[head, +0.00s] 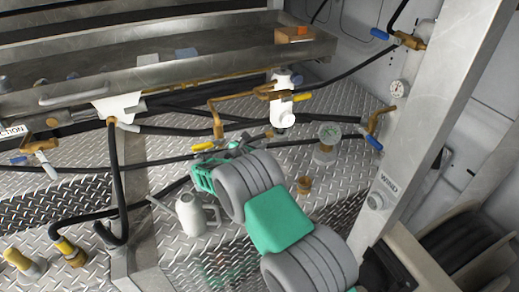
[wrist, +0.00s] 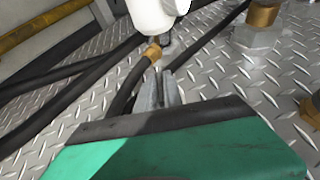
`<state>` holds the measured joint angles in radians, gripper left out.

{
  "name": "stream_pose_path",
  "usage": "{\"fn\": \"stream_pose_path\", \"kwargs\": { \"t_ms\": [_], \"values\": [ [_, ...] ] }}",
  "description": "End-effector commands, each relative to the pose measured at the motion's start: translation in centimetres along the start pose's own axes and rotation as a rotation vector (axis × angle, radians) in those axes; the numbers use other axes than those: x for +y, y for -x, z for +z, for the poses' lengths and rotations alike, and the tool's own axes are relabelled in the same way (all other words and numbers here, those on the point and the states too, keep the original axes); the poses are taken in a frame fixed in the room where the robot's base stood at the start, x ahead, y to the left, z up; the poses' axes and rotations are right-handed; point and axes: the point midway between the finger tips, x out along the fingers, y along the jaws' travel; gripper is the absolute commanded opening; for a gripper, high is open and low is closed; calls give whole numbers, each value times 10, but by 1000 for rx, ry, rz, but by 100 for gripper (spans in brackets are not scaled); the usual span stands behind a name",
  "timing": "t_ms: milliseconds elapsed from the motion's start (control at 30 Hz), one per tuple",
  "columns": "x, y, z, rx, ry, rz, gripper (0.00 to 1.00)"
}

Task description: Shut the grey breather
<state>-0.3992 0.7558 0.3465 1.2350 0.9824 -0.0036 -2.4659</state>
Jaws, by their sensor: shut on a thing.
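My gripper (head: 257,139) reaches in low beside a white canister (head: 282,108) over the tread-plate deck. In the wrist view its two grey fingers (wrist: 161,90) are close together and shut on a small part, mostly hidden between them. A small brass fitting (wrist: 153,50) with a black hose is just beyond the fingertips, under the white canister (wrist: 158,15). I cannot make out for certain which part is the grey breather, or whether it is open or shut. My green wrist housing covers the lower part of the wrist view.
A white jug (head: 195,216) stands at left. Black hoses (head: 160,131) cross the deck. A metal post (head: 424,120) rises at right.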

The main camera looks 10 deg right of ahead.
Motion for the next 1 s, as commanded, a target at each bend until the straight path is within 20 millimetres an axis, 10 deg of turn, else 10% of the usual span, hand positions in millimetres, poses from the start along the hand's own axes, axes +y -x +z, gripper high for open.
{"fn": "stream_pose_path", "kwargs": {
  "t_ms": [400, 667, 1000],
  "values": [
    [-1, 0, -1, 2, -1, -10, 0],
    [0, 0, -1, 2, -1, -8, 31],
    [0, 0, 1, 1, 1, -1, 33]
  ]
}}
